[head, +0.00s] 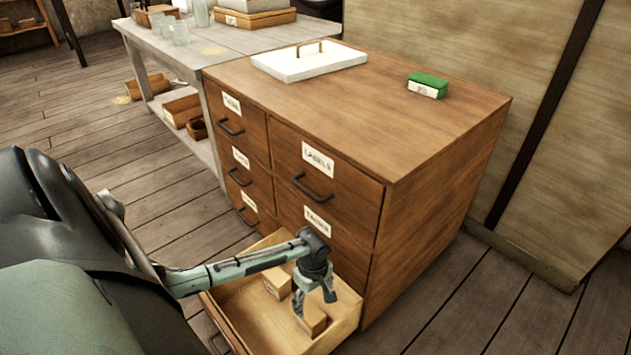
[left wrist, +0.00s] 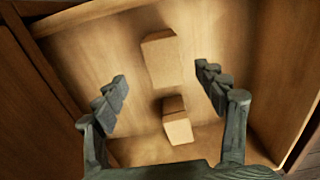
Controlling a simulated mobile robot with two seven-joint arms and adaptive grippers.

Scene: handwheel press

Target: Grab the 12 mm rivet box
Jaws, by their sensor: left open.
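Two small plain tan boxes lie in an open bottom drawer (head: 247,312) of the wooden cabinet. In the head view, one box (head: 277,283) is nearer the drawer's back, and the other box (head: 314,322) is under my left gripper (head: 315,303). No size marking is readable on either, so I cannot tell which is the 12 mm rivet box. In the left wrist view, my left gripper (left wrist: 162,75) is open, pointing into the drawer. One box (left wrist: 162,60) shows between its fingertips and the other (left wrist: 175,122) lower, between the fingers. Neither is held. My right gripper is not in view.
The cabinet top (head: 365,120) holds a white tray-like lid (head: 308,62) with a handle and a green-topped box (head: 427,86). The drawer's side walls bound my left gripper. A grey table (head: 190,45) with jars and boxes stands behind left.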

